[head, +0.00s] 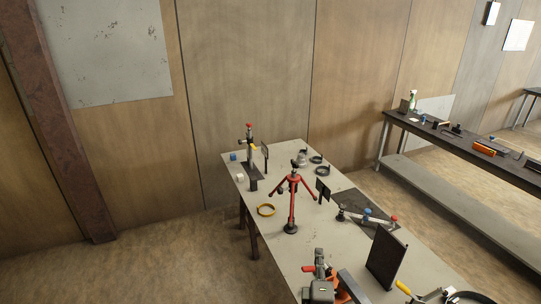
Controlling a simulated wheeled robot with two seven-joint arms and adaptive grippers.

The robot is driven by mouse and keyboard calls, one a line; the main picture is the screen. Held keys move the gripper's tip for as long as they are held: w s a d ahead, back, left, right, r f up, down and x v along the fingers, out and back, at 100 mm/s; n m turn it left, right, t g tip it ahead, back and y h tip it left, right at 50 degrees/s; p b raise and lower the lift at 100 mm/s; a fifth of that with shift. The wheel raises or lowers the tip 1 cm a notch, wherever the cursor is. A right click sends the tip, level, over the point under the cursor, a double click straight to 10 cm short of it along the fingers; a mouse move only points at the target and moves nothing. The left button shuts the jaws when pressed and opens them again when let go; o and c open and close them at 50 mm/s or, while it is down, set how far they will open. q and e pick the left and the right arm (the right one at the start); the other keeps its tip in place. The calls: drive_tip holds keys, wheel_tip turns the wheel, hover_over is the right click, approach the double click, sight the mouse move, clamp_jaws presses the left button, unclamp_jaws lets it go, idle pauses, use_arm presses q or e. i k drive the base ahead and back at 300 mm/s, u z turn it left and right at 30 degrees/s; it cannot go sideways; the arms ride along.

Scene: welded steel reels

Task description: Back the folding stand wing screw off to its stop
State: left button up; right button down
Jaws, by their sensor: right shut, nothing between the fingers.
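The folding stand (292,203) is a red tripod with splayed legs and a dark round foot, standing upright on the long grey table. Dark fittings show at its top; its wing screw is too small to make out. My right gripper seems to be the dark grey shape (319,258) at the bottom edge, shut and empty. It is apart from the stand, nearer the camera, and partly cut off by the frame. My left gripper is not in view.
A second bench (465,150) stands at right. Open floor lies left of the table.

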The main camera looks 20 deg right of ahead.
sight(295, 166)
drive_tip(key=i, duration=1)
drive_tip(key=u, duration=2.9)
drive_tip(key=k, duration=0.8)
drive_tip(key=z, duration=2.4)
